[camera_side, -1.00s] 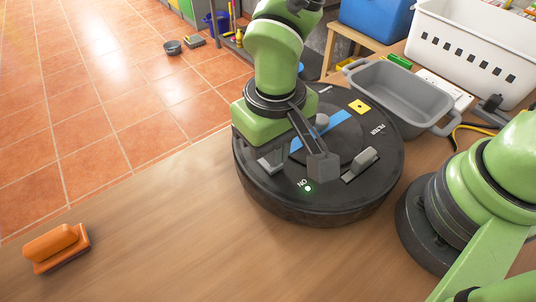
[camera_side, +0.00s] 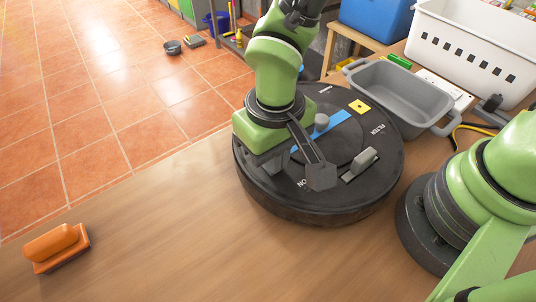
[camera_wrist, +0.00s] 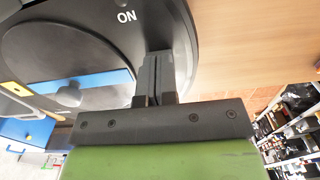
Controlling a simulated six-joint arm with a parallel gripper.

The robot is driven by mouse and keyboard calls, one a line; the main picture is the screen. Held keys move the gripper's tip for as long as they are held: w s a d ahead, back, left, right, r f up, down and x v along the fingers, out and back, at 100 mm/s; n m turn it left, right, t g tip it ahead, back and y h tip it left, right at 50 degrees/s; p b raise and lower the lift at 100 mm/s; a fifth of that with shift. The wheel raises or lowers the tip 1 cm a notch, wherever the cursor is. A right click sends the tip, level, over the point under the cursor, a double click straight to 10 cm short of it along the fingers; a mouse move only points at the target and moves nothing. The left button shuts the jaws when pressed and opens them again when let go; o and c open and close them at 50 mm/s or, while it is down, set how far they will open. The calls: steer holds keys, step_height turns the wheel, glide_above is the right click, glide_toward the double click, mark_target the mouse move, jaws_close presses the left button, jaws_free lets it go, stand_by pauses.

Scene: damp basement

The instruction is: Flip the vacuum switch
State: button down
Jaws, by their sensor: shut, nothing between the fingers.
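The vacuum (camera_side: 375,190) is a round black disc on the wooden table, with a blue strip (camera_side: 335,122) across its top. The white ON label (camera_side: 303,183) is near its front edge; it also shows in the wrist view (camera_wrist: 127,17). A raised grey lever (camera_side: 361,164) stands on the lid to the right, near the FILTER label; I cannot tell for sure that it is the switch. My gripper (camera_wrist: 160,62) is shut and empty, over the vacuum's edge beside the ON label. In the side view its fingers are low against the lid, and contact is unclear.
A grey tub (camera_side: 400,90) and a white perforated basket (camera_side: 475,50) stand behind the vacuum. An orange-handled brush (camera_side: 55,245) lies at the far left. A yellow square (camera_side: 359,107) marks the lid's rear. The table front is clear.

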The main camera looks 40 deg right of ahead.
steer(key=shift+r, duration=3.55)
steer(key=s+d+r+m+t+y, duration=0.1)
steer(key=s+d+r+m+t, duration=0.1)
steer(key=d+r, duration=0.6)
steer(key=s+d+r+m+t+y, duration=0.1)
steer(key=s+d+r+m+t, duration=0.1)
steer(key=s+d+r+t, duration=0.3)
steer(key=s+d+r, duration=0.2)
steer(key=d+r, duration=0.1)
steer(key=shift+s+d, duration=0.15)
steer(key=shift+s, duration=0.05)
